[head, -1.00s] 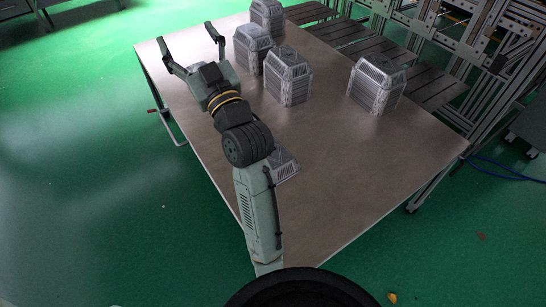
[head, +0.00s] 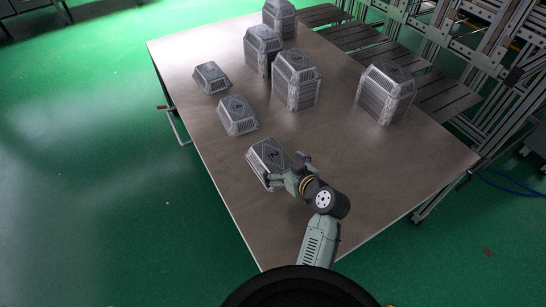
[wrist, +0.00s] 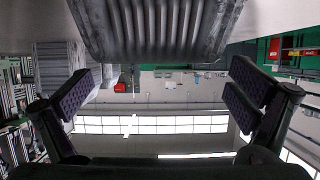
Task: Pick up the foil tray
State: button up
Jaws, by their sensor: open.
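A low grey ribbed foil tray (head: 266,152) with a dark mark on top lies on the table, nearest to me of the low trays. My gripper (head: 287,168) is open at its near right end, one finger on each side of that end. In the wrist view a grey ribbed tray wall (wrist: 150,28) fills the top middle, beyond the spread fingers of my gripper (wrist: 160,88). Nothing is held between the fingers. Whether the fingers touch the tray cannot be told.
Two more low trays, one in the middle (head: 238,116) and one farther back (head: 212,77), lie on the metal table (head: 330,190). Taller ribbed stacks stand behind (head: 296,80) and at the right (head: 385,93). The table's near right part is clear.

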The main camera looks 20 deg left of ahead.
aim_at(274, 156)
jog(key=x, duration=0.1)
jog(key=p+x, duration=0.2)
jog(key=x, duration=0.1)
jog(key=shift+w+r, duration=0.2)
jog(key=shift+w, duration=0.1)
jog(key=shift+w+a+f, duration=0.35)
jog(key=shift+w+a, duration=0.05)
jog(key=shift+a, duration=0.05)
jog(key=shift+c, duration=0.4)
jog(key=c, duration=0.6)
